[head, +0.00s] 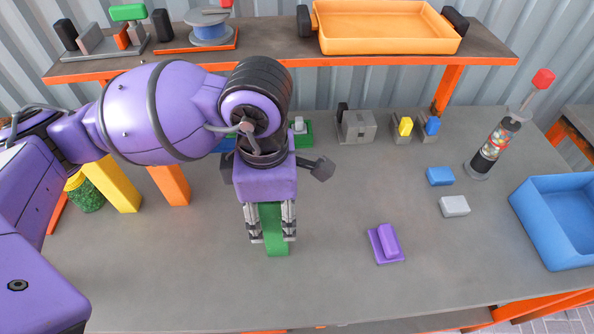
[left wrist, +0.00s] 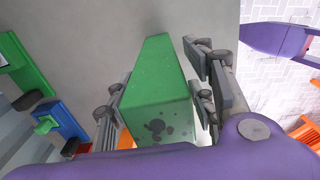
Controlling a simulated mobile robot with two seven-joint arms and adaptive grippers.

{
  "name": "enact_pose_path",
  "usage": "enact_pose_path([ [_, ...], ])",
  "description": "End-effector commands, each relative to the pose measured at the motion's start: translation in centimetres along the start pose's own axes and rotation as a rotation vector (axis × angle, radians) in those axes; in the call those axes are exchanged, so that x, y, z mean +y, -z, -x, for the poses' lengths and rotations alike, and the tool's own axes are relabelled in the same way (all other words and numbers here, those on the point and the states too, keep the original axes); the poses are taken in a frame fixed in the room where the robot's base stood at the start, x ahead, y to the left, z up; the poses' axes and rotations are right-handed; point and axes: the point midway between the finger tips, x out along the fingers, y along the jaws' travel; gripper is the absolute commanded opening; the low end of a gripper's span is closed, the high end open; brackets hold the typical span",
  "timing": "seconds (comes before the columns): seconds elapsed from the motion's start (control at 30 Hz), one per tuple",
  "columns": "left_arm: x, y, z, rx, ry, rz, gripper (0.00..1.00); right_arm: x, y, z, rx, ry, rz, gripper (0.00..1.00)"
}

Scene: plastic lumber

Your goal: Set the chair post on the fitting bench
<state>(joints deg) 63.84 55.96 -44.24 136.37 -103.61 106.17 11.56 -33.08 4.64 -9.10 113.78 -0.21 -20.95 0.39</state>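The chair post appears to be the green block-like post (head: 275,246), which hangs down between the fingers of my left gripper (head: 271,235). In the left wrist view the green post (left wrist: 157,90) runs away from the camera, with dark specks on its near end. The left gripper's finger pads (left wrist: 160,100) lie along both of its sides, and the gripper looks shut on it. The fitting bench (head: 180,270) is the grey top below. I cannot tell whether the post's lower end touches it. My right gripper is not in view.
A purple block (head: 387,244) lies to the right of the post. Blue (head: 440,176) and grey (head: 454,206) blocks, a bead-filled cylinder (head: 492,148) and a blue bin (head: 560,220) are farther right. Yellow (head: 113,185) and orange (head: 169,185) posts stand left. The front middle is clear.

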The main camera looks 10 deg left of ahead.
Motion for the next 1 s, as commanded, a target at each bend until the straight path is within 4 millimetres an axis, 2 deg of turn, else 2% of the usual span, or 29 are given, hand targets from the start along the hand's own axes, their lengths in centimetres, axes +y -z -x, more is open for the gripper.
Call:
enact_pose_path([
  [0.27,0.0,0.0,0.0,0.000,0.001,0.001,0.54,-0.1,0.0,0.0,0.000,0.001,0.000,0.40],
  [0.43,0.1,0.0,1.4,-0.002,-0.004,0.000,0.54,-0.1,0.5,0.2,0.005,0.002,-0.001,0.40],
  [0.8,0.1,0.0,9.1,-0.002,-0.005,0.000,0.54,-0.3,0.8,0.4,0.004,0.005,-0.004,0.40],
  [1.0,0.1,0.0,11.7,-0.001,-0.002,0.001,0.54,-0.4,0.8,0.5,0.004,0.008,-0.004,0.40],
])
